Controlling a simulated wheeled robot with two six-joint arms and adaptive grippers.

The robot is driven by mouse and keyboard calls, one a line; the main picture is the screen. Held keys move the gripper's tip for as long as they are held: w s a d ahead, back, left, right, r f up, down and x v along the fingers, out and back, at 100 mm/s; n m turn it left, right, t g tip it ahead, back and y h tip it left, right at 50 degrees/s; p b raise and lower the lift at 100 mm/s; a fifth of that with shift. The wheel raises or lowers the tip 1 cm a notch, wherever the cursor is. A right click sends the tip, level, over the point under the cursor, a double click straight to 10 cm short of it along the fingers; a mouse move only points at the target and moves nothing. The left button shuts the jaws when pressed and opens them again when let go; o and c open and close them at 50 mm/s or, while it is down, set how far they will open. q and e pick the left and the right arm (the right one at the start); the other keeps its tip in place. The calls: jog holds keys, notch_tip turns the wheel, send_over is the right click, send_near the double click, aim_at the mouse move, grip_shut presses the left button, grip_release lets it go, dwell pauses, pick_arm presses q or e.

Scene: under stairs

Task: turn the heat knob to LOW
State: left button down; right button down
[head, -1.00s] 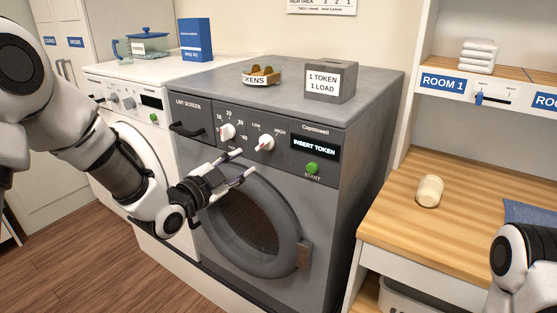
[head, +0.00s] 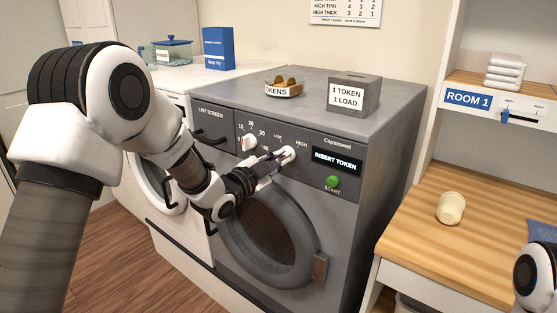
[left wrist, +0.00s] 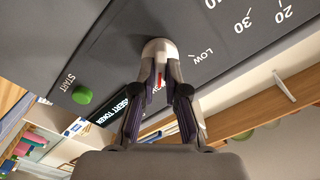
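The heat knob (head: 288,154) is a white dial on the grey dryer's panel, between the LOW (head: 278,136) and HIGH (head: 301,143) labels. In the left wrist view the knob (left wrist: 158,48) shows beyond my fingertips, with a red mark between the fingers. The mark points off to one side of the LOW label (left wrist: 202,55). My left gripper (head: 279,160) is at the knob, its fingers drawn in on both sides of it; they also show in the left wrist view (left wrist: 160,78). The fingers partly hide the knob. My right gripper is out of view.
A second white dial (head: 249,143) sits left of the heat knob. The green START button (head: 332,182) and INSERT TOKEN display (head: 337,161) are to the right. A token dish (head: 284,90) and grey box (head: 353,95) stand on top. A wooden counter (head: 420,235) holds a cup (head: 451,208).

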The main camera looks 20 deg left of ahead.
pick_arm(q)
jog(key=shift+n, duration=0.3)
jog(key=n, duration=0.4)
jog(key=shift+a+p, duration=0.1)
jog(key=shift+p, duration=0.25)
jog(key=n+p, duration=0.1)
jog(key=n, duration=0.3)
jog(key=shift+n, duration=0.3)
jog(key=n+p, duration=0.1)
jog(key=n, duration=0.3)
jog(key=shift+a+n, duration=0.1)
jog(key=shift+n, duration=0.2)
jog(key=shift+f+n+p, duration=0.1)
jog(key=shift+n+p, duration=0.6)
jog(key=shift+n, duration=1.4)
jog(key=c, duration=1.2)
grip_release()
jog(key=shift+w, duration=0.1)
